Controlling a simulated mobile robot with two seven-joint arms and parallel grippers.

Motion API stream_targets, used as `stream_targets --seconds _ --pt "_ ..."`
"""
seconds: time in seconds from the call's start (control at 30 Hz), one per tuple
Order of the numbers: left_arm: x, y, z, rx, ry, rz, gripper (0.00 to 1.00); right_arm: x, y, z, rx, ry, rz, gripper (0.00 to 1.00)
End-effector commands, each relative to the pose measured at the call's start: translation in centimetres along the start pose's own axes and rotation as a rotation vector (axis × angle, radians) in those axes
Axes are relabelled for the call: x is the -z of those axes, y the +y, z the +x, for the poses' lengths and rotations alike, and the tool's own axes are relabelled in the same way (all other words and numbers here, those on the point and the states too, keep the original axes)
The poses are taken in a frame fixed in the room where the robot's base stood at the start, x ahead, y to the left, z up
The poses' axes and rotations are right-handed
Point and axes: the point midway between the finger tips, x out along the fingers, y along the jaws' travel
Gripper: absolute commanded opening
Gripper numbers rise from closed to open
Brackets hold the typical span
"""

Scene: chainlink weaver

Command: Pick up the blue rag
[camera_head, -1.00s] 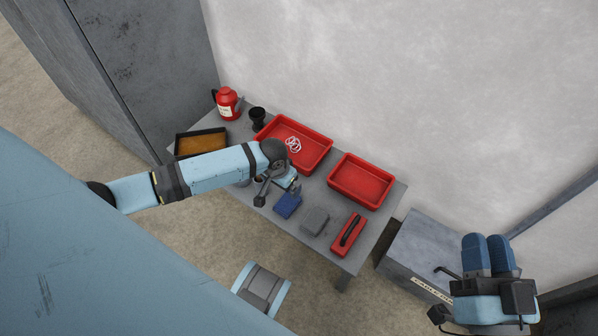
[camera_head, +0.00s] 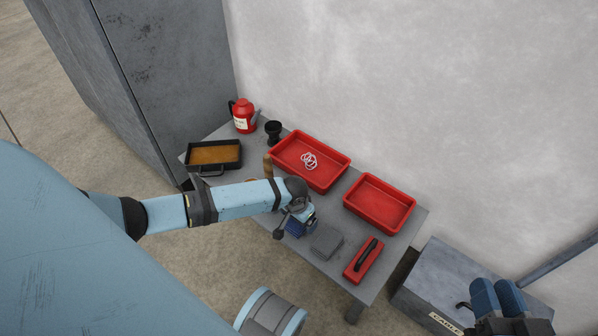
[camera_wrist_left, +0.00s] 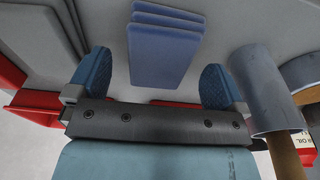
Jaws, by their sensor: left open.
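The blue rag (camera_head: 294,229) lies folded on the grey table, partly hidden by my left gripper in the head view. In the left wrist view the blue rag (camera_wrist_left: 165,50) shows as a layered, folded block between the two blue fingers, with space on both sides. My left gripper (camera_wrist_left: 157,68) is open and empty, just above the rag; I cannot tell the exact height. In the head view my left gripper (camera_head: 303,217) is at the rag, its fingers mostly hidden. My right gripper (camera_head: 498,297) is at the lower right, its blue fingers close together, away from the table.
Two red trays (camera_head: 381,221) (camera_head: 334,183) stand behind. A grey cylinder with a wooden handle (camera_wrist_left: 265,92) is close to the left gripper.

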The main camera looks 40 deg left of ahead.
Motion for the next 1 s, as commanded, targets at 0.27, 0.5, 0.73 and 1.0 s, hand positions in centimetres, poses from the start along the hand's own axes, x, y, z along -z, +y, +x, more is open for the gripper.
stream_targets --seconds 0.27,0.5,0.73,1.0 --pt "-0.01 0.02 1.17 0.0 0.001 0.001 0.98 0.34 0.44 0.21 -0.002 0.03 -0.051 0.29" --pt "-0.02 0.0 1.16 0.0 0.0 0.001 0.63 0.34 0.43 0.21 -0.001 0.03 -0.051 0.29" --pt "-0.02 -0.01 1.15 0.0 0.0 0.001 0.41 0.36 0.43 0.2 -0.001 0.03 -0.051 0.29" --pt "0.09 -0.03 0.34 0.0 0.001 0.0 0.4 0.77 0.3 0.15 0.002 0.027 -0.041 0.29"
